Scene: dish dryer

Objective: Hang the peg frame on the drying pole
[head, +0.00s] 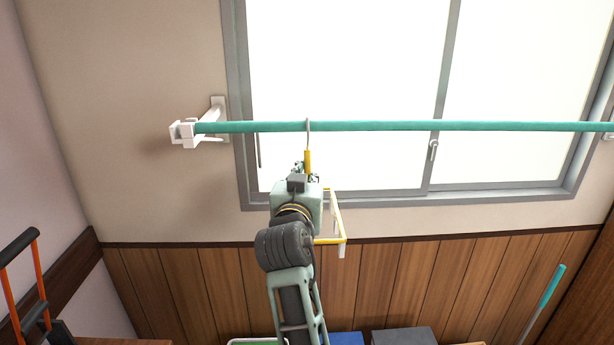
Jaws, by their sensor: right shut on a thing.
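The teal drying pole (380,126) runs level across the window, its left end in a white wall bracket (186,133). My right gripper (305,168) is just below the pole and shut on the peg frame, near the yellow stem (308,160) under its hook. The grey hook (308,128) shows at the pole and its top reaches slightly above it; I cannot tell whether it bears on the pole. The yellow peg frame (341,218) shows to the right of my wrist with a pale peg hanging; my arm hides the rest. My left gripper is out of view.
A window (345,60) with a grey frame is behind the pole. The pole is bare on both sides of the hook. An orange-railed object with a black handle (20,245) stands at lower left. Boxes (404,336) and a teal-tipped stick (551,287) are low down.

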